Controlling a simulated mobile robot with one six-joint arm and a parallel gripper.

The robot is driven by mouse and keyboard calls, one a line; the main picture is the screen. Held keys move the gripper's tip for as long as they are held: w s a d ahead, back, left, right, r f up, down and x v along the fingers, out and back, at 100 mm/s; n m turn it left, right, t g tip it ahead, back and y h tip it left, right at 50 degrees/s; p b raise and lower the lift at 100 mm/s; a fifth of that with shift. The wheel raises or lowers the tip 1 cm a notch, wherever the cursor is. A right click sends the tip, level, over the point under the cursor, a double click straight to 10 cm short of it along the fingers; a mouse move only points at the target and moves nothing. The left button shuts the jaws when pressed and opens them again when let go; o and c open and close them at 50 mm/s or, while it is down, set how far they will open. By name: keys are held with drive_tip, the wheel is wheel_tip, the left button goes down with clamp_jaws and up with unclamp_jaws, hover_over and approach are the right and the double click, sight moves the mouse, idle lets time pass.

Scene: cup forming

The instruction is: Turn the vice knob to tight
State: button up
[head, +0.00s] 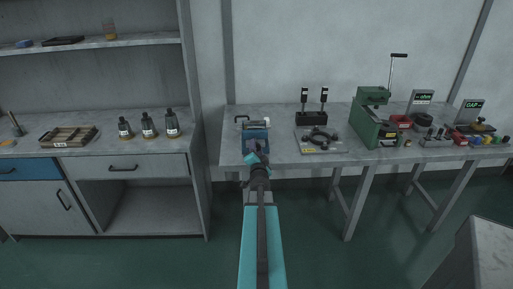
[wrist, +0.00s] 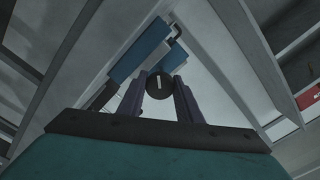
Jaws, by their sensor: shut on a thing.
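The vice (head: 255,138) is blue and grey and stands at the front left of the workbench. In the wrist view its blue body (wrist: 140,50) shows behind my gripper. The vice knob (wrist: 160,82) is a round black disc with a short pale line on its face, close to upright in the wrist view. My gripper (wrist: 159,88) has its two dark fingers on either side of the knob and is shut on it. In the head view my gripper (head: 255,157) reaches the vice front, and my arm hides the knob there.
The workbench (head: 230,157) also carries a dark stand (head: 311,119), a flat plate with a black ring (head: 320,138) and a green press (head: 373,120) to the right. Three bottles (head: 148,126) and a wooden crate (head: 68,137) stand on the left counter. The floor in front is clear.

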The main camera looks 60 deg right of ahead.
drive_tip(key=shift+w+a+f+m, duration=0.1)
drive_tip(key=shift+m, duration=0.2)
drive_tip(key=o, duration=1)
drive_tip(key=shift+o, duration=0.2)
drive_tip(key=p+v, duration=1.2)
drive_tip(key=v, duration=0.1)
drive_tip(key=shift+a+p, duration=0.2)
drive_tip(key=shift+p, duration=0.15)
idle(0.8)
drive_tip(key=shift+a, duration=0.1)
idle(0.5)
